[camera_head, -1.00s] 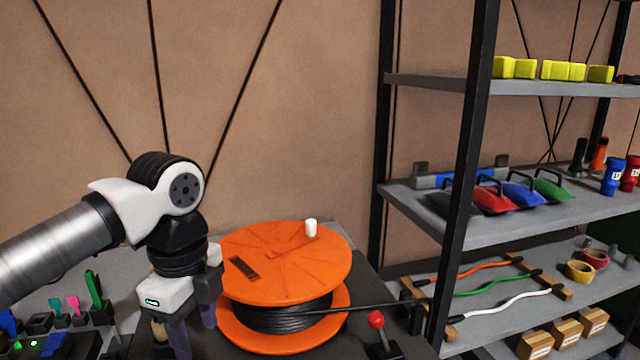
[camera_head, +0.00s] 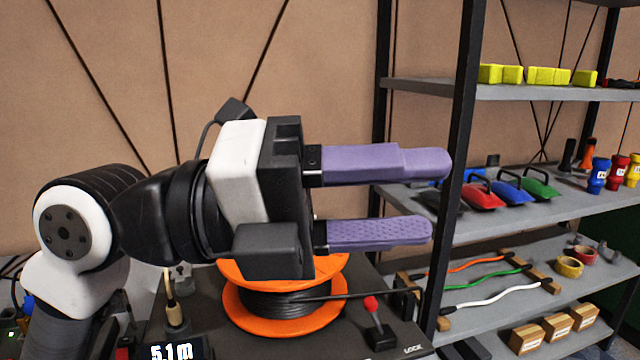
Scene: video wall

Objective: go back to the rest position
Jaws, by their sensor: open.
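My gripper (camera_head: 440,197) is raised in the middle of the view, pointing right. Its two purple fingers are apart with nothing between them. My arm reaches in from the lower left. Behind and below the gripper stands the orange cable reel (camera_head: 285,325) with black cable wound on it. The gripper hides most of the reel's top disc.
A red-knobbed lever (camera_head: 371,304) and a display reading 5.1 m (camera_head: 172,352) are on the dark bench top.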

